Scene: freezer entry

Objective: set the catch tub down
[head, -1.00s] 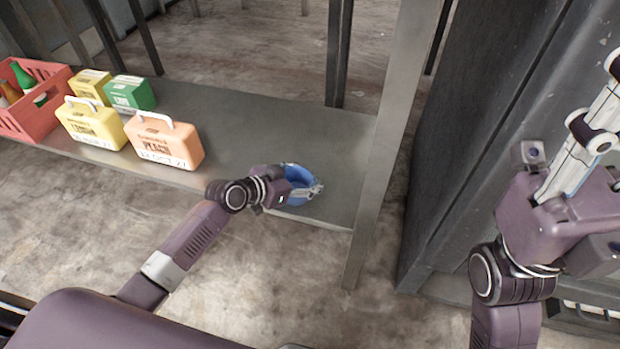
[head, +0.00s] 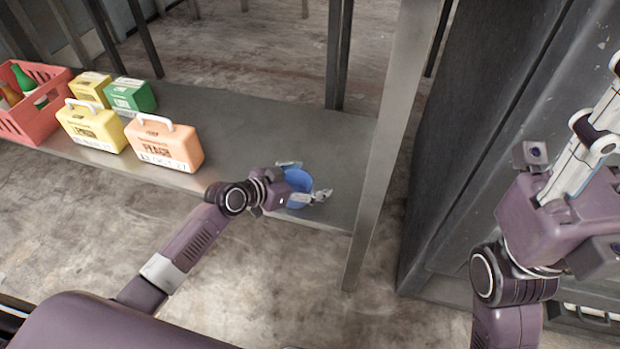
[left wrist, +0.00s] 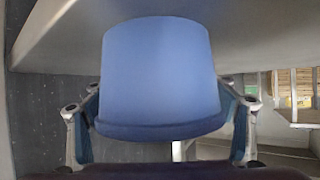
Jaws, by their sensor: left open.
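The catch tub (head: 298,183) is a small blue tub at the right end of the low grey shelf, beside the upright post. In the left wrist view the tub (left wrist: 158,75) appears rim down, its narrower base toward the grey surface at the top. My left gripper (head: 305,181) is open, with one finger on each side of the tub; its fingers also flank the tub in the left wrist view (left wrist: 160,105). The tub appears to rest on the shelf. My right gripper (head: 590,140) is at the right, by the dark panel; its fingertips are not clear.
The grey shelf (head: 240,130) is bare between the tub and the orange case (head: 163,145). A yellow case (head: 92,128), yellow and green boxes (head: 130,95) and a red bottle crate (head: 35,115) stand left. The grey post (head: 385,130) is close right of the tub.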

